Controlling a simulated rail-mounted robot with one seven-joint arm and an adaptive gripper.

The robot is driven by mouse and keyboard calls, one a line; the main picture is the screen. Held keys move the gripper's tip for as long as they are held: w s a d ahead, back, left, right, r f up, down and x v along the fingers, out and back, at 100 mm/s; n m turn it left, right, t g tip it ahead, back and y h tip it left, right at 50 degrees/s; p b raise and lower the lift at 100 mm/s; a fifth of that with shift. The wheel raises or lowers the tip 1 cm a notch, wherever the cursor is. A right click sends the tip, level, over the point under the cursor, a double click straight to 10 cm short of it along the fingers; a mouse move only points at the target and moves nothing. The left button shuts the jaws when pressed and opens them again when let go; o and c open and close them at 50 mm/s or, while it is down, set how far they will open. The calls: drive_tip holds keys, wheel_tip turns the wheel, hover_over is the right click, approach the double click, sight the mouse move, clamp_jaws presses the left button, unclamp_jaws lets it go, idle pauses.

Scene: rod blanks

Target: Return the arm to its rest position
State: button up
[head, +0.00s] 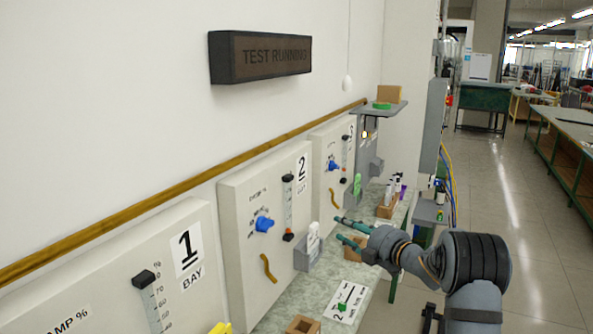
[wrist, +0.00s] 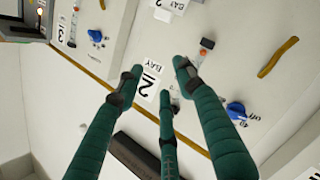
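My gripper (head: 342,229) is in the head view, to the right of the bay 2 panel (head: 235,228) and above the bench. Its teal fingers point left toward the panels and stand apart. In the wrist view, the three green fingers of my gripper (wrist: 160,82) are spread with nothing between them. Behind them the wrist view shows panel faces with blue knobs (wrist: 236,111) and sliders. My arm reaches in from the lower right of the head view.
The speckled bench (head: 276,318) holds a wooden block (head: 303,325), a "2" card (head: 346,301) and a grey holder (head: 307,258). Bottles (head: 390,190) stand in a wooden holder farther back. A dark "TEST RUNNING" sign (head: 260,56) hangs above. The aisle floor (head: 535,225) is clear at right.

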drive_tip(key=s+d+f+m+g+h, duration=0.1)
drive_tip(key=d+f+m+h, duration=0.45)
drive_tip(key=d+m, duration=0.2)
drive_tip(key=d+f+m+g+h, duration=0.1)
drive_tip(key=d+f+m+h, duration=0.3)
drive_tip(key=d+f+m, duration=0.3)
drive_tip(key=s+d+f+m+g, duration=0.2)
drive_tip(key=s+f+m+g, duration=0.4)
drive_tip(key=s, duration=0.4)
drive_tip(key=s+a+m+g+y+b, duration=0.1)
drive_tip(key=s+a+m+y+b, duration=0.1)
drive_tip(key=s+a+m, duration=0.3)
drive_tip(key=s+a+m+g+y+b, duration=0.1)
drive_tip(key=s+a+m+y, duration=0.3)
drive_tip(key=s, duration=0.8)
drive_tip(key=shift+a+m+b, duration=0.75)
drive_tip(key=shift+a+m, duration=0.45)
drive_tip(key=shift+m, duration=0.25)
